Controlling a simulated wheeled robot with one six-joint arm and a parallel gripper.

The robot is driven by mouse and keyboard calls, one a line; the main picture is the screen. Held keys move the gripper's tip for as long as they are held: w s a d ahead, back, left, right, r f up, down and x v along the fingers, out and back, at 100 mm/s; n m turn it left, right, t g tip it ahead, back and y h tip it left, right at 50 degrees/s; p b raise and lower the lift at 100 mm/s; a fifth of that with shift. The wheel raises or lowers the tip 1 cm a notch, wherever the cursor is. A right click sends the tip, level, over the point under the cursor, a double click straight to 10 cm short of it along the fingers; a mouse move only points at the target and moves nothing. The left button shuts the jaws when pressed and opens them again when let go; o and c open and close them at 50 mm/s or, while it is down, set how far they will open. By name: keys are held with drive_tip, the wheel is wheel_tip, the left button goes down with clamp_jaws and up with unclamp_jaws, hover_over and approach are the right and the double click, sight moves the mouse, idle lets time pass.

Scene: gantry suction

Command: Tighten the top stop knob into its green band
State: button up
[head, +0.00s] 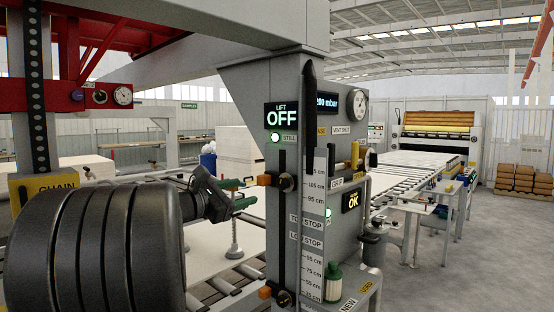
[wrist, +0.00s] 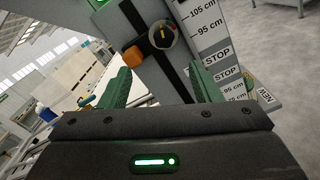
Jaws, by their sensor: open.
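The top stop knob (head: 287,182) is a dark round knob on the slotted front of the grey column. An orange block (head: 264,180) sits at its left. In the wrist view the knob (wrist: 162,36) shows a yellow pointer mark and a coloured rim; I cannot tell whether the pointer lies in the green band. My gripper (head: 245,193) is open and empty, just left of the column in the head view. In the wrist view its green fingers (wrist: 163,82) stand apart, with the knob beyond their tips, not between them.
A lower stop knob (head: 283,298) sits below in the same slot. A scale strip (head: 314,215) runs beside it. A lift display (head: 282,115) reads OFF. A roller conveyor with white boards (head: 415,165) lies behind.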

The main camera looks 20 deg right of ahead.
sight(280, 184)
drive_tip(key=w+d+n+p, duration=0.1)
drive_tip(key=d, duration=0.3)
drive_tip(key=w+d+n+p, duration=0.2)
drive_tip(key=d, duration=0.2)
drive_tip(key=w+d+n+p, duration=0.1)
drive_tip(key=d, duration=0.3)
drive_tip(key=shift+w+d+f+n+p, duration=0.15)
drive_tip(key=shift+w+d+n+p, duration=0.05)
drive_tip(key=shift+d+n+p, duration=0.15)
drive_tip(key=shift+c, duration=0.4)
